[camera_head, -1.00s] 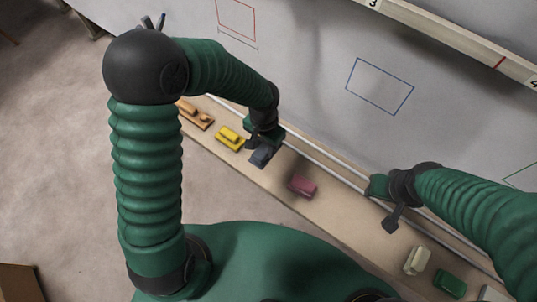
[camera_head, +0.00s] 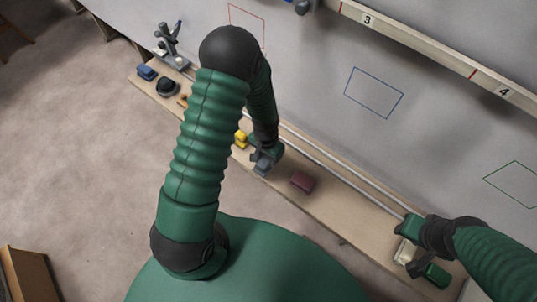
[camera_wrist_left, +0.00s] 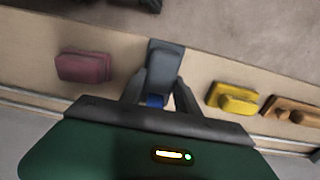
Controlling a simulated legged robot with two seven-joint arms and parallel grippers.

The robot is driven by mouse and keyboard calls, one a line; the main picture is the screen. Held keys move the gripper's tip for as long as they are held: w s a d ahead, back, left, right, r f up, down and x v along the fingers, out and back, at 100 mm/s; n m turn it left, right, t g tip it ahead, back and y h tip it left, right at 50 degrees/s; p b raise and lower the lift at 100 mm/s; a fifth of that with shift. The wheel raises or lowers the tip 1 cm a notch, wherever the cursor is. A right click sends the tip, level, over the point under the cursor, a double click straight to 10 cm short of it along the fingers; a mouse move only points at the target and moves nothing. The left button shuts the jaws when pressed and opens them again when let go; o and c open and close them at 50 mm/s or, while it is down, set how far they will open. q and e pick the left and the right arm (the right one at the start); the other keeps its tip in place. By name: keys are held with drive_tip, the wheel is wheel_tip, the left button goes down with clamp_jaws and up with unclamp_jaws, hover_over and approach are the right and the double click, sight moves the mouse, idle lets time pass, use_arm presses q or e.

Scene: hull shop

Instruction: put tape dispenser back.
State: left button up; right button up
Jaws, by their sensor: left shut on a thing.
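My left gripper (camera_head: 266,155) is shut on a small dark grey thing (camera_head: 262,167), which looks like the tape dispenser, at the ledge between the yellow thing and the maroon block. In the left wrist view the grey thing (camera_wrist_left: 164,68) sits between the two fingers (camera_wrist_left: 155,92), with a bit of blue at its near end. I cannot tell whether it touches the ledge. My right gripper (camera_head: 416,262) is at the ledge's right part, close to a pale block (camera_head: 404,251) and a green block (camera_head: 436,274); its fingers are not clear.
The long tan ledge (camera_head: 345,205) with rails runs along a grey wall. A maroon block (camera_head: 302,182), yellow thing (camera_head: 240,139), black round-topped thing (camera_head: 168,87) and blue block (camera_head: 147,72) stand on it. Coloured outlines and a numbered strip (camera_head: 430,48) mark the wall.

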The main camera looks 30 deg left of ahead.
use_arm(q)
drive_tip(key=shift+w+a, duration=0.35)
drive_tip(key=shift+w, duration=0.85)
wheel_tip(320, 180, down, 3)
drive_tip(key=shift+d+f, duration=0.15)
drive_tip(key=shift+f, duration=0.05)
drive_tip(key=shift+a, duration=0.3)
drive_tip(key=o, duration=1.3)
drive_tip(key=shift+a+f, duration=0.1)
drive_tip(key=shift+c, duration=0.2)
use_arm(e)
drive_tip(key=shift+d+f, duration=0.3)
drive_tip(key=shift+d, duration=0.1)
use_arm(q)
drive_tip(key=shift+d, duration=0.25)
use_arm(e)
drive_tip(key=shift+d, duration=0.15)
